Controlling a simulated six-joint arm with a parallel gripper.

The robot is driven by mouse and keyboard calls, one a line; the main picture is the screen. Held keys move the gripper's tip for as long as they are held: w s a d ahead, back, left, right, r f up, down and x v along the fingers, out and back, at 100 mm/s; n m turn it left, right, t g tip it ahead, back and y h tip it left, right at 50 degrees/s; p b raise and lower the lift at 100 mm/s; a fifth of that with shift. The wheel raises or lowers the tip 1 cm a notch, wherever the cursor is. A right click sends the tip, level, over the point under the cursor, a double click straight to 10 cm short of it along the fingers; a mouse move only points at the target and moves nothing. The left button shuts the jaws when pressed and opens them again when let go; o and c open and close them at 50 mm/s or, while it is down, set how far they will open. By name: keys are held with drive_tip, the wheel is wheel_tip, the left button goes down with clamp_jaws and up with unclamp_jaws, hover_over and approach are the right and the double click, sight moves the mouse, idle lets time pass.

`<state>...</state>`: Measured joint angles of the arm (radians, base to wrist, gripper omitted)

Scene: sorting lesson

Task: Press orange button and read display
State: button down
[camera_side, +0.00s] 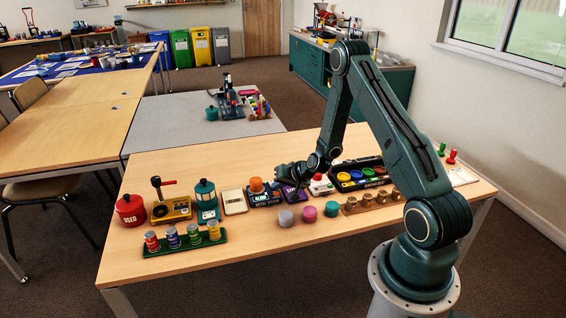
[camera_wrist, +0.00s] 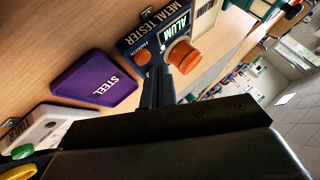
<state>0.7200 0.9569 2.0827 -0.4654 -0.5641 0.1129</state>
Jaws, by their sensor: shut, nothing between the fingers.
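The dark blue metal tester (camera_side: 264,200) stands on the wooden table, with the large orange button (camera_side: 256,184) on its back part. In the wrist view the orange button (camera_wrist: 183,56) stands beside the lit display (camera_wrist: 174,33), which reads "ALUM". My gripper (camera_side: 282,175) is shut and empty, just right of the orange button in the side view. In the wrist view my gripper (camera_wrist: 158,75) reaches up toward the tester (camera_wrist: 140,42), its tips close to the button's edge. I cannot tell whether they touch.
A purple block marked "STEEL" (camera_wrist: 97,84) lies beside the tester. A white device (camera_side: 320,186) and a tray of coloured discs (camera_side: 385,183) are to the right. Grey, pink and teal pieces (camera_side: 309,213) stand in front.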

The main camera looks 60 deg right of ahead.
drive_tip(key=shift+r, duration=0.1)
drive_tip(key=shift+r, duration=2.4)
drive_tip(key=s+a+r+n+g+y, duration=0.1)
drive_tip(key=s+a+r+n, duration=0.15)
drive_tip(key=a+r, duration=0.65)
drive_tip(key=s+a+r+n+g+y, duration=0.15)
drive_tip(key=a+r+n, duration=0.25)
drive_tip(key=a+r, duration=0.5)
drive_tip(key=s+a+r+n, duration=0.2)
drive_tip(key=s+r, duration=0.3)
drive_tip(key=s, duration=0.6)
drive_tip(key=s+a+r+n+h, duration=0.1)
drive_tip(key=s+a+r, duration=0.4)
drive_tip(key=s, duration=0.6)
drive_tip(key=shift+s+r+n+g, duration=0.3)
drive_tip(key=shift+r+n+g, duration=0.15)
drive_tip(key=shift+n, duration=0.2)
